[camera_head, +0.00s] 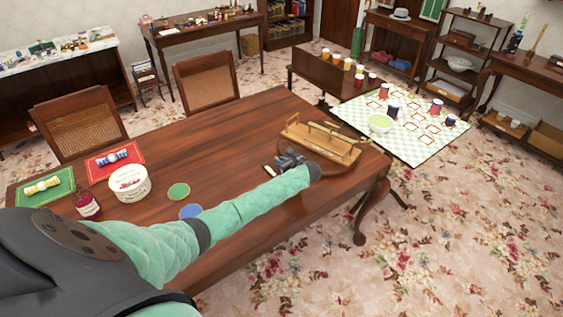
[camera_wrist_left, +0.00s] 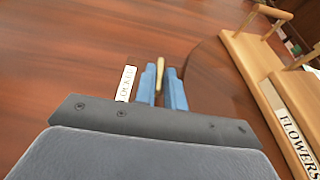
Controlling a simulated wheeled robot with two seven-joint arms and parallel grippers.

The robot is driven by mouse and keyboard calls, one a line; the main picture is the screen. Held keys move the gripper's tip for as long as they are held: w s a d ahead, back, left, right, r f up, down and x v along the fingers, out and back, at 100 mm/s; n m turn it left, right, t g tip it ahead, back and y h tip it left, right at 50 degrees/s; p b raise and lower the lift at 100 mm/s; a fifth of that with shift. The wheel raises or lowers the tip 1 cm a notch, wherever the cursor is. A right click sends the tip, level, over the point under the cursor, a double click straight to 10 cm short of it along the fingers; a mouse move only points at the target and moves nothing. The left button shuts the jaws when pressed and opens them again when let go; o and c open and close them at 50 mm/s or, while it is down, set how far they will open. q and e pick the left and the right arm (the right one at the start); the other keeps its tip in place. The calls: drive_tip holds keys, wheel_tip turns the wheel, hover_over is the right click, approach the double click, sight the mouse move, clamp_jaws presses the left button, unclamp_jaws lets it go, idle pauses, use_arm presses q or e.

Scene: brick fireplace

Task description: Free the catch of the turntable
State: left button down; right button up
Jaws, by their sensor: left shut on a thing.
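The turntable is a round dark wooden disc (camera_head: 334,167) near the right end of the big table, and its curved edge (camera_wrist_left: 207,88) shows in the left wrist view. A pale wooden rack (camera_head: 322,140) with upright handles stands on it. My left gripper (camera_head: 288,161) is at the disc's left edge. In the left wrist view, its blue fingers (camera_wrist_left: 161,88) are shut on a slim pale wooden lever (camera_wrist_left: 160,72), which looks like the catch. Its lower end is hidden between the fingers. A small white label (camera_wrist_left: 126,83) lies left of the fingers; its word is hard to read.
The rack bears a FLOWERS label (camera_wrist_left: 296,142). On the table's left stand a white tub (camera_head: 129,184), a dark red jar (camera_head: 87,205), a green disc (camera_head: 178,191) and a blue disc (camera_head: 190,211). Two chairs are behind the table. A checked mat (camera_head: 410,145) lies beyond its right end.

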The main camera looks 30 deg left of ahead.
use_arm(q)
drive_tip(key=c, duration=1.6)
unclamp_jaws()
drive_tip(key=shift+o, duration=0.6)
use_arm(e)
drive_tip(key=shift+w+a, duration=0.15)
drive_tip(key=shift+a, duration=0.05)
